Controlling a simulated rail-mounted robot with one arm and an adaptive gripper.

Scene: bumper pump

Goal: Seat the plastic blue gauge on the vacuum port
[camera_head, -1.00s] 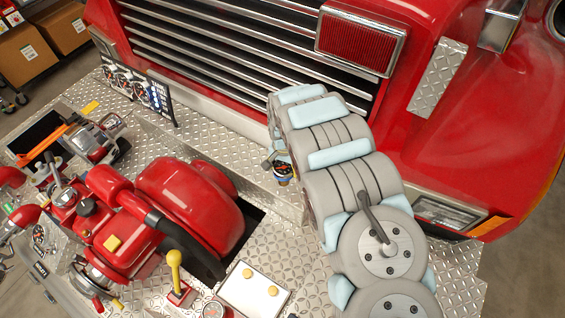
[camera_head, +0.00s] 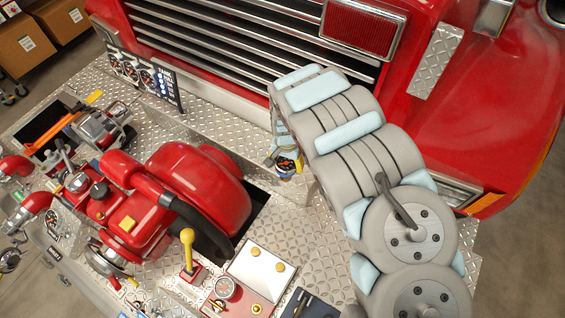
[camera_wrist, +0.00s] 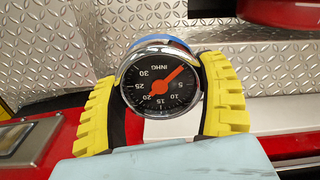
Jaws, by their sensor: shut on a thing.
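My gripper (camera_wrist: 165,105) has yellow ribbed fingers, shut around the sides of the blue gauge (camera_wrist: 160,83). The gauge has a black dial marked INHG, a red needle and a chrome rim. Its blue body shows behind the rim at the top. Its dial faces the wrist camera with the numbers inverted. In the head view the gauge (camera_head: 287,165) is small, held above the diamond plate bumper, below the grille. My gripper (camera_head: 285,158) there is partly hidden by my arm. I cannot pick out the vacuum port for certain.
A red pump (camera_head: 190,190) stands left of my arm. A gauge panel (camera_head: 140,75) stands at the back left. Bare diamond plate (camera_head: 290,225) lies between pump and arm.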

